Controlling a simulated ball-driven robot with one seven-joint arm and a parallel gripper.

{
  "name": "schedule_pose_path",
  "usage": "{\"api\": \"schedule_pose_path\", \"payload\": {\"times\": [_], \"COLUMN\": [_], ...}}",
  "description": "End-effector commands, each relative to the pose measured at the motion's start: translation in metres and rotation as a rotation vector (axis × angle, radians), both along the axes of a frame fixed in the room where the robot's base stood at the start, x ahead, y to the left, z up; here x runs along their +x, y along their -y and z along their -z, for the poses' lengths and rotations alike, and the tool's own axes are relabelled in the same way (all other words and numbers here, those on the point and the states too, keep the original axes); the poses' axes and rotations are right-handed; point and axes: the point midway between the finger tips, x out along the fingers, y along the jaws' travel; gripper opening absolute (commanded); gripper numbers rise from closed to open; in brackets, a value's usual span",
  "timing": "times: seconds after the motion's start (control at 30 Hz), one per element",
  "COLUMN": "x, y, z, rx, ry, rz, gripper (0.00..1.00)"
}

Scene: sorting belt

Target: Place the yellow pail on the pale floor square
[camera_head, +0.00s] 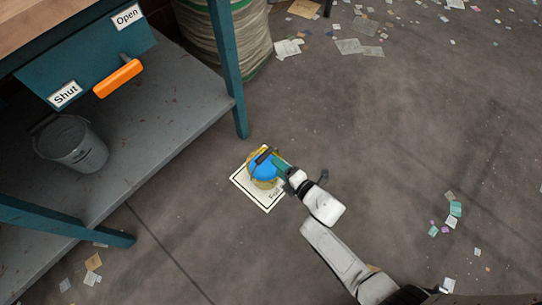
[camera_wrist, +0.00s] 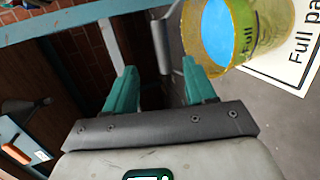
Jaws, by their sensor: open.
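The yellow pail (camera_head: 253,180), with a blue top inside its rim, stands on the pale floor square (camera_head: 240,181), which has a dark border and printed lettering. In the wrist view the pail (camera_wrist: 258,40) is at the upper right, with the square (camera_wrist: 280,75) beneath it. My gripper (camera_head: 278,163) is over the pail's right side. Its teal fingers (camera_wrist: 160,75) are apart, with nothing clamped between them. A dark handle grip (camera_wrist: 161,46) on a wire bail lies just beyond the fingertips. The pail's far side is partly hidden.
A teal-framed bench has a lower shelf (camera_head: 140,130) holding a grey metal bucket (camera_head: 72,143). An orange handle (camera_head: 118,78) sits between "Open" and "Shut" labels. A large striped sack (camera_head: 228,35) stands behind. Paper scraps litter the floor; the right side is mostly clear.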

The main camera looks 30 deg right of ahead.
Motion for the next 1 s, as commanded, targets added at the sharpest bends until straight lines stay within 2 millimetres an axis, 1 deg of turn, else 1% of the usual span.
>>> {"api": "schedule_pose_path", "payload": {"times": [0.03, 0.1, 0.23, 0.37, 0.57, 0.67, 0.8, 0.93, 1.0], "x": [-0.009, -0.017, -0.027, -0.030, -0.029, -0.025, -0.025, -0.036, -0.046], "y": [0.002, 0.003, 0.005, 0.006, 0.009, 0.022, 0.052, 0.077, 0.086], "z": [-0.006, -0.008, -0.010, -0.011, -0.012, -0.016, -0.029, -0.043, -0.051], "rx": [0.000, 0.000, -0.001, -0.001, 0.011, 0.046, 0.163, 0.315, 0.402], "ry": [-0.002, 0.000, 0.000, 0.000, -0.010, -0.055, -0.169, -0.291, -0.355], "rz": [0.001, 0.000, 0.000, 0.000, 0.020, 0.093, 0.294, 0.514, 0.630], "gripper": [0.55, 0.55, 0.55, 0.55, 0.55, 0.55, 0.55, 0.55, 0.55]}}
